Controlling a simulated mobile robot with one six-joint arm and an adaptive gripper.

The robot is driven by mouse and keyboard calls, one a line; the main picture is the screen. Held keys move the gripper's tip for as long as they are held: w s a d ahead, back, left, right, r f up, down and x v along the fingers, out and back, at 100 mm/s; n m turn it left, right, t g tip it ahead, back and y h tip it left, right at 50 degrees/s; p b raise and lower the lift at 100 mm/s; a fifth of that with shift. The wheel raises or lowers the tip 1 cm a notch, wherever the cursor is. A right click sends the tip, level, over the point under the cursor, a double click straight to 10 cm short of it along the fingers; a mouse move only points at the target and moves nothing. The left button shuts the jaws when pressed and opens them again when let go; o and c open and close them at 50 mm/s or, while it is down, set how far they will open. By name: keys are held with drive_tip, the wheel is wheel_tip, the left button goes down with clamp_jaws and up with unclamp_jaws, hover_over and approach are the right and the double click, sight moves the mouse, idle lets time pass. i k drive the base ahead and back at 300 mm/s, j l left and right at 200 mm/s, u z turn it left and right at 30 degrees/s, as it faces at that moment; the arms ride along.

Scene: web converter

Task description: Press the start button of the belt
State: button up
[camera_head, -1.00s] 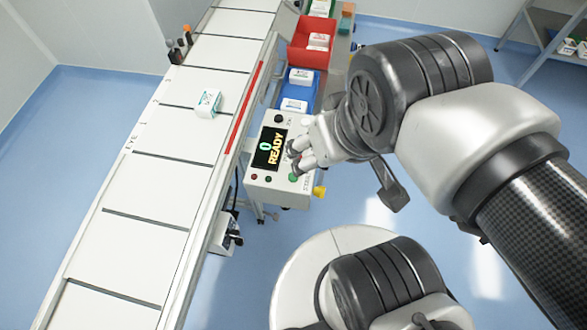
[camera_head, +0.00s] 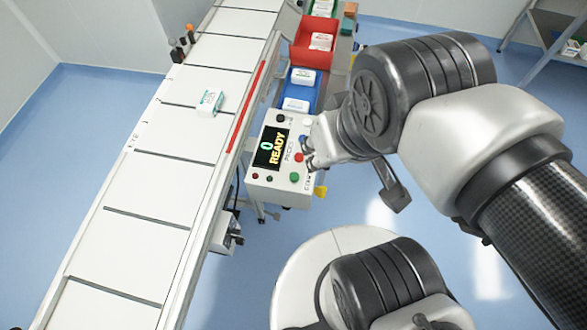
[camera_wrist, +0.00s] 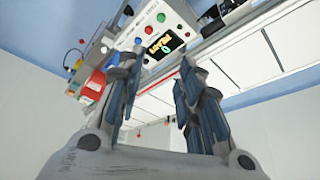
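The belt's control box (camera_head: 252,190) stands beside the conveyor. Its dark display (camera_head: 272,148) reads "0 READY". A green button (camera_head: 294,177) lies at the near right corner of its top, with a blue button (camera_head: 298,157) and a red button (camera_head: 302,140) farther back. The green button is uncovered in the head view. My gripper (camera_head: 307,155) is just right of the button row, close to the blue button; contact cannot be told. In the wrist view its fingers (camera_wrist: 160,65) are apart with nothing between them, and the display (camera_wrist: 158,47) shows beyond.
The white conveyor (camera_head: 145,235) runs along the left, carrying a small white-and-green carton (camera_head: 209,101). A blue bin (camera_head: 300,92) and a red bin (camera_head: 314,46) with cartons stand behind the box. A yellow part (camera_head: 320,191) sticks out at its near right side. A shelf (camera_head: 540,35) is far right.

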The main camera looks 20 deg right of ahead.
sight(294, 176)
drive_tip(key=k+l+u, duration=0.1)
drive_tip(key=u, duration=0.3)
drive_tip(key=k+u, duration=0.15)
drive_tip(key=u, duration=0.3)
drive_tip(key=k+u, duration=0.15)
drive_tip(key=u, duration=0.25)
